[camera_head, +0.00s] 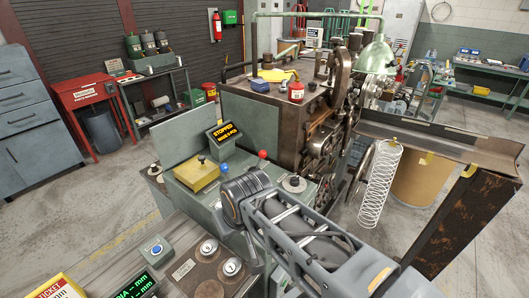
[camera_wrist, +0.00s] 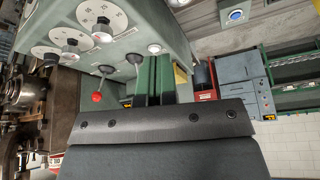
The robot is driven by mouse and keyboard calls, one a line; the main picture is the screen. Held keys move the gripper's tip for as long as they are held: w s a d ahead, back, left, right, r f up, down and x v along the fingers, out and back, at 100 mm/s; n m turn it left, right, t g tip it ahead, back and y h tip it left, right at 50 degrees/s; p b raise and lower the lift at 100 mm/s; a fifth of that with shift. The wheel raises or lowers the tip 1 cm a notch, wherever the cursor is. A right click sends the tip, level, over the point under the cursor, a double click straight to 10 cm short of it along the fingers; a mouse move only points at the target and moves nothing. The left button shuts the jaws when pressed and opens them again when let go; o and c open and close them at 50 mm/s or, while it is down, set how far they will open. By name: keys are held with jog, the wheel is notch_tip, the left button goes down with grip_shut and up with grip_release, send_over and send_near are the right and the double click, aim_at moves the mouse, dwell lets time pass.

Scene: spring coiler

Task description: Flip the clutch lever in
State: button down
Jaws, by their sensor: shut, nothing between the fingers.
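A lever with a red ball knob (camera_head: 262,155) stands on the green control console (camera_head: 236,160). A lever with a blue ball knob (camera_head: 224,169) stands to its left. I see no label that tells which is the clutch lever. The wrist view shows the red-knobbed lever (camera_wrist: 97,97) hanging from the console face, beside dials. My gripper (camera_wrist: 160,112) fills the lower middle of the wrist view as a dark plate, shut and empty. The red knob is left of it, apart in the picture. In the head view my arm reaches over the console and the fingertips are hidden.
A display reading STOPPED (camera_head: 223,134) and a yellow box (camera_head: 196,173) with a black knob sit on the console. The brown coiling machine (camera_head: 318,135) stands behind. A spring (camera_head: 381,185) hangs under a trough at right.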

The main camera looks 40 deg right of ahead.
jog(key=w+d+f+m+b, duration=0.2)
jog(key=w+d+m+b, duration=0.15)
jog(key=d, duration=0.55)
jog(key=w+d+f+m+b, duration=0.25)
jog(key=d+m, duration=0.25)
jog(key=d, duration=0.4)
jog(key=w+d+r+m+t+h, duration=0.1)
jog(key=w+d+r+m+t, duration=0.1)
jog(key=w+d+r, duration=0.3)
jog(key=d+r+t, duration=0.1)
jog(key=d+r, duration=0.1)
jog(key=d, duration=0.1)
jog(key=shift+w+d+r+b, duration=0.15)
jog(key=shift+d+r+b, duration=0.15)
jog(key=shift+d+b, duration=0.05)
jog(key=w+f+p, duration=0.3)
jog(key=w+f, duration=0.4)
jog(key=w, duration=0.2)
jog(key=shift+w+a, duration=0.35)
jog(key=shift+a, duration=0.1)
